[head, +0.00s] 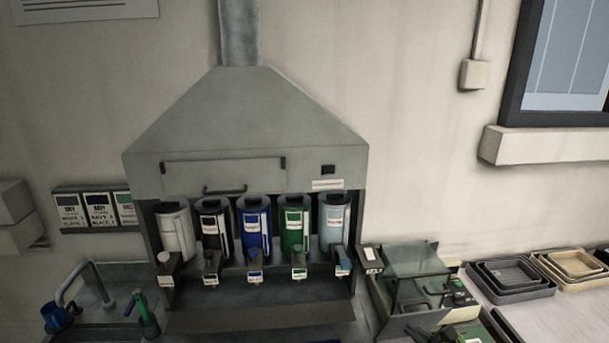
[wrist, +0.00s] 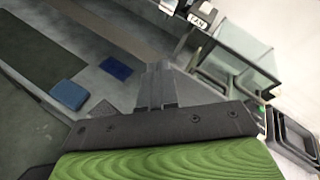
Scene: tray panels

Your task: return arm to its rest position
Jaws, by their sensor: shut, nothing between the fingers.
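My gripper (wrist: 158,70) shows in the wrist view, its two grey fingers together with nothing between them. Behind the fingers are a dark bar and a green ribbed surface along the bottom of the view. The fingers point toward a grey work surface, and I see them touching nothing. Blue square pieces (wrist: 69,94) lie flat on that surface to the left of the fingers. In the head view I cannot clearly make out the gripper; dark and green parts at the bottom right edge are cut off.
A hooded station (head: 245,135) holds several labelled canisters (head: 255,225). To its right stands a glass-sided box (head: 415,262), also in the wrist view (wrist: 235,62). Stacked dark trays (head: 510,275) lie farther right. A sink tap (head: 82,280) and blue cup (head: 54,315) are at left.

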